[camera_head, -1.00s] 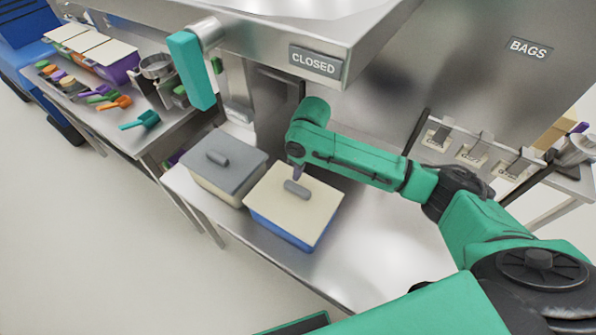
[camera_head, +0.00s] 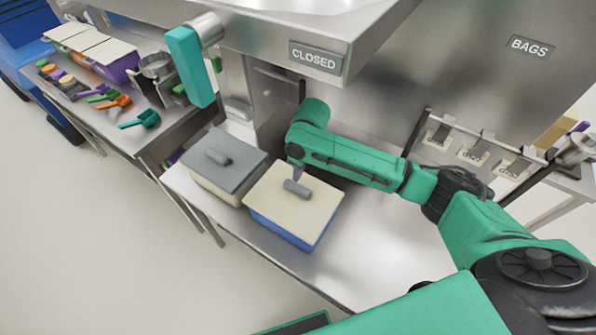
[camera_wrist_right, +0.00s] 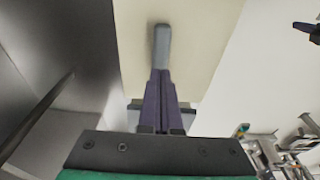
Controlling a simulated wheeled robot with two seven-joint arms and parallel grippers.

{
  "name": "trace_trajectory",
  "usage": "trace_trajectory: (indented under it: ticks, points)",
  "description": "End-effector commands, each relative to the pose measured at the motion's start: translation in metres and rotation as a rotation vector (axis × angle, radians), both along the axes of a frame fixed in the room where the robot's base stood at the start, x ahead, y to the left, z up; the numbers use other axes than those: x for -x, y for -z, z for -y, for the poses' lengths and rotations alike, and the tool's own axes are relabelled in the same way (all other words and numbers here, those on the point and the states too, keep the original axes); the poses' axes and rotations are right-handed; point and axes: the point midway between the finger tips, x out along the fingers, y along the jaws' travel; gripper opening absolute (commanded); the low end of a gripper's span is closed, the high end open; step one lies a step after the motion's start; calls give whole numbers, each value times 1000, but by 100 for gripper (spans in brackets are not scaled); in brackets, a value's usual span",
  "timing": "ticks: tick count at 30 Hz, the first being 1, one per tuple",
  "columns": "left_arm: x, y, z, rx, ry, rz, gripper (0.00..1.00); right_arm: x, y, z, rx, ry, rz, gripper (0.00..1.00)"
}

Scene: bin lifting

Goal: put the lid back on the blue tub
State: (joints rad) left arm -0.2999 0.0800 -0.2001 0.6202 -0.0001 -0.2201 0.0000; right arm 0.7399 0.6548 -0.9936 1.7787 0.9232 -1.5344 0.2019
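The blue tub (camera_head: 280,232) stands on the steel counter with its cream lid (camera_head: 272,205) on top; the lid looks level, with no clear gap at the visible edges. The lid has a grey bar handle (camera_head: 296,188), which also shows in the right wrist view (camera_wrist_right: 161,45). My right gripper (camera_head: 298,174) reaches down to the handle. In the right wrist view its purple fingers (camera_wrist_right: 161,75) are close together at the handle and look shut on it. What seems to be a finger of my left gripper (camera_wrist_right: 308,29) shows at that view's top right edge; its opening is hidden.
A grey-lidded cream tub (camera_head: 222,165) stands close on the left. A steel hood with a CLOSED sign (camera_head: 315,57) overhangs behind. A side table (camera_head: 165,135) at left holds scoops and bins. The counter (camera_head: 375,240) is clear to the right.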

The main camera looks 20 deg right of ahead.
Motion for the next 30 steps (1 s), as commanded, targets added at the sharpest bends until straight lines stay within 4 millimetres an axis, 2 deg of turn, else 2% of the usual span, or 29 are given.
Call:
trace_trajectory:
  ticks: [30]
  points:
    - [0,15,0,0,0,0,0,0,32,0,0,-1,-1,0]
